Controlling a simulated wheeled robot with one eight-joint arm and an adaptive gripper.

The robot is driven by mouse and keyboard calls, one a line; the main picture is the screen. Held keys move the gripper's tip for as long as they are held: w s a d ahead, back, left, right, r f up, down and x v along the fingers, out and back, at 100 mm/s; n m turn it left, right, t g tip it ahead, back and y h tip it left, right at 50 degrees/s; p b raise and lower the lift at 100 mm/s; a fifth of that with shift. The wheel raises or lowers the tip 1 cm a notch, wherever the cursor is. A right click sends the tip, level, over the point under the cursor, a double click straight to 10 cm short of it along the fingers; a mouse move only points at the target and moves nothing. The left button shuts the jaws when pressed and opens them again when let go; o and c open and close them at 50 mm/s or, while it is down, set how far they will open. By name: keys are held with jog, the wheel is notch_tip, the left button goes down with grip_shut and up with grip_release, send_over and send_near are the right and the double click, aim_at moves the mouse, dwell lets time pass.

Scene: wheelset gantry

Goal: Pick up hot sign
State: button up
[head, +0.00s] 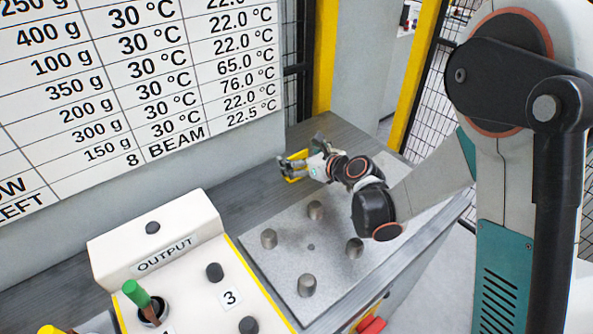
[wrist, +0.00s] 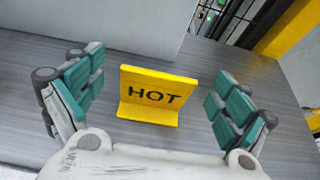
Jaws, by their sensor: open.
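The hot sign (wrist: 152,96) is a yellow L-shaped stand with black "HOT" lettering. It stands upright on the grey wood-grain bench between my open fingers in the wrist view. My gripper (wrist: 160,98) has its teal-padded fingers spread, one to each side of the sign, with visible gaps on both sides. In the head view my gripper (head: 298,160) is at the far end of the bench, and the yellow sign (head: 297,168) is partly hidden behind its fingers.
A grey plate with several metal pegs (head: 310,247) lies nearer on the bench (head: 245,195). A white OUTPUT panel (head: 160,255) with a green-topped object stands at lower left. A wall with a printed table (head: 130,90) and a yellow post (head: 325,55) stand behind.

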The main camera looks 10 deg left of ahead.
jog(key=shift+x, duration=0.9)
jog(key=c, duration=1.2)
jog(key=shift+o, duration=0.2)
jog(key=shift+r, duration=0.15)
